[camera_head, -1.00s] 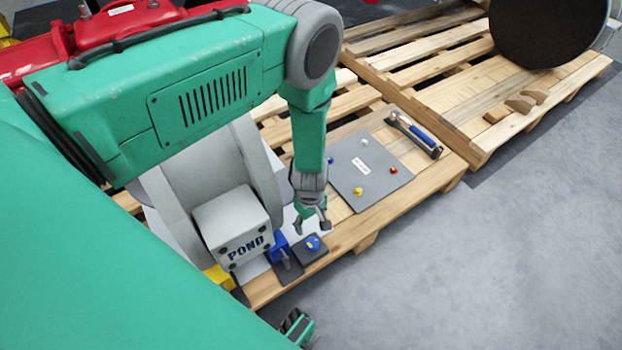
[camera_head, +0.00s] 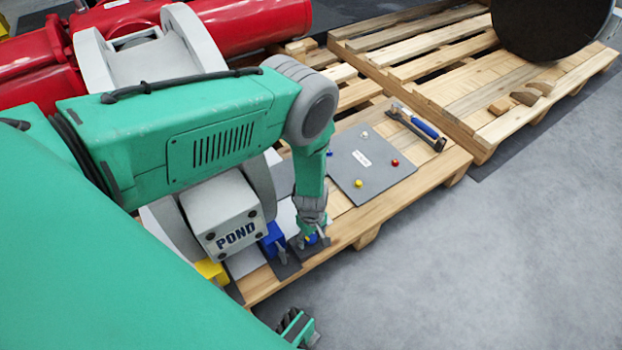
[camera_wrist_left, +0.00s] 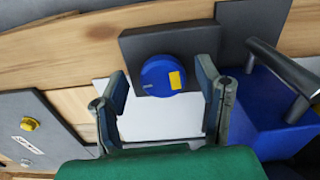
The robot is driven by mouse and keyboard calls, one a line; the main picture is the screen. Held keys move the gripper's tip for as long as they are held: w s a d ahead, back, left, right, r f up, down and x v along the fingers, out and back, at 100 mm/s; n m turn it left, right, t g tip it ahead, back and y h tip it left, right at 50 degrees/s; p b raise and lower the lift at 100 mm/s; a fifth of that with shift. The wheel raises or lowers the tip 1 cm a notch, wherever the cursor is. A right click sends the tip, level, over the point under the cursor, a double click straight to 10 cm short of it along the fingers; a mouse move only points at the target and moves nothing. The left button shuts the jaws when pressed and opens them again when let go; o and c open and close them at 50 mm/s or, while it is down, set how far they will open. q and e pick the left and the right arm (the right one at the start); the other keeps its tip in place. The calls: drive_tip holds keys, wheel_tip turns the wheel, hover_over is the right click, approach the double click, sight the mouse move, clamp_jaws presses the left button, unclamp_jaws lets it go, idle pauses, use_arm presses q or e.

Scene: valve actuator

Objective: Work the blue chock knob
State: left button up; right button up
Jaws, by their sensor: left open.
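The blue chock knob (camera_wrist_left: 158,76) is round with a yellow mark on its right side in the left wrist view, on a dark square plate (camera_wrist_left: 135,45). My left gripper (camera_wrist_left: 161,78) is open, with one finger on each side of the knob in that view. Gaps show beside the knob, and the fingers do not look closed on it. In the head view my left gripper (camera_head: 313,240) reaches down over the knob and hides most of it. A dark and green part of mine (camera_head: 298,327) at the bottom edge may be the right gripper; its jaws are unclear.
A blue block with a dark handle (camera_wrist_left: 250,100) stands close to the right finger in the wrist view. A grey panel (camera_head: 345,180) with small coloured knobs and a blue-handled tool (camera_head: 424,127) lie on the wooden pallet. Grey floor is clear at right.

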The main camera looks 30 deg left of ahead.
use_arm(q)
drive_tip(key=shift+a+f, duration=0.2)
drive_tip(key=shift+a, duration=0.25)
drive_tip(key=c, duration=1.2)
drive_tip(key=shift+o, duration=0.2)
drive_tip(key=shift+d+r+m, duration=0.1)
drive_tip(key=shift+d+m, duration=0.2)
drive_tip(key=shift+m, duration=0.2)
drive_tip(key=m, duration=0.3)
drive_tip(key=shift+a, duration=0.1)
drive_tip(key=m, duration=0.4)
drive_tip(key=shift+m, duration=0.3)
drive_tip(key=m, duration=0.4)
drive_tip(key=shift+s+m, duration=0.15)
drive_tip(key=shift+m, duration=2.05)
drive_tip(key=o, duration=1.2)
drive_tip(key=shift+c, duration=0.2)
